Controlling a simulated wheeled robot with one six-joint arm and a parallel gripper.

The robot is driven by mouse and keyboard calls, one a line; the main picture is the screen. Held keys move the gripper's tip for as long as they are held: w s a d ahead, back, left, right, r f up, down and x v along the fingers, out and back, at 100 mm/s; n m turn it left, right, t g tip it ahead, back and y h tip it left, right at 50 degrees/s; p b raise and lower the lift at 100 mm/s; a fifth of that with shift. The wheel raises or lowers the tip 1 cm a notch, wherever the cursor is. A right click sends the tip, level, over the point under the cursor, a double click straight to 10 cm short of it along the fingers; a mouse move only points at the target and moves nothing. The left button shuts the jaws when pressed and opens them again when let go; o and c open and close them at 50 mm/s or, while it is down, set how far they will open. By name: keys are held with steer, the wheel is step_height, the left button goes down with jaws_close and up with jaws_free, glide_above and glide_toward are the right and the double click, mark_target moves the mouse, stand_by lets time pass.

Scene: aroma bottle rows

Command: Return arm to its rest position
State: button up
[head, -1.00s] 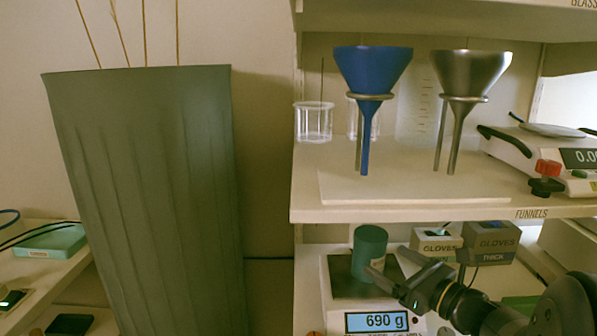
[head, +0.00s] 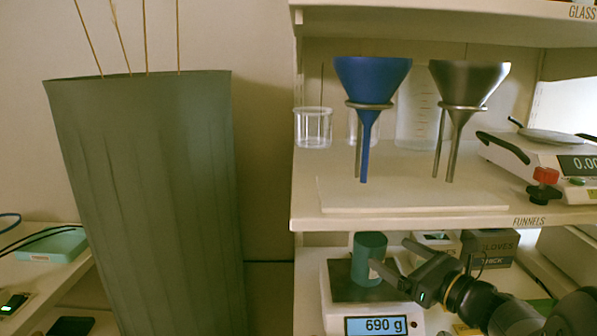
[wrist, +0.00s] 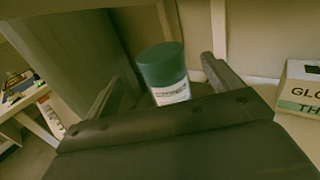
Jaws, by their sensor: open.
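A dark green bottle (head: 369,260) with a pale label stands upright on a bench scale (head: 334,318) on the lower shelf; the display reads 690 g. My gripper (head: 391,257) is open, just right of the bottle in the head view, with one finger overlapping the bottle's edge there. In the wrist view the bottle (wrist: 165,73) shows between and beyond the two spread fingers, and its lower part is hidden behind the gripper body. I cannot tell whether a finger touches it. My arm reaches in from the lower right.
The shelf (head: 420,221) labelled FUNNELS is above my gripper, holding a blue funnel (head: 372,80) and a metal funnel (head: 468,82) on stands. Glove boxes (head: 490,247) stand behind my arm. A tall grey-green bin (head: 145,190) is at left.

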steer(key=v, duration=1.1)
steer(key=w+a+r+m+t+h+p, duration=0.1)
steer(key=w+a+p, duration=0.4)
steer(key=w+p, duration=0.5)
steer(key=shift+w+a+r+m+t+h+p, duration=0.4)
steer(key=shift+r+m+h+p, duration=0.2)
steer(key=shift+h+p, duration=0.4)
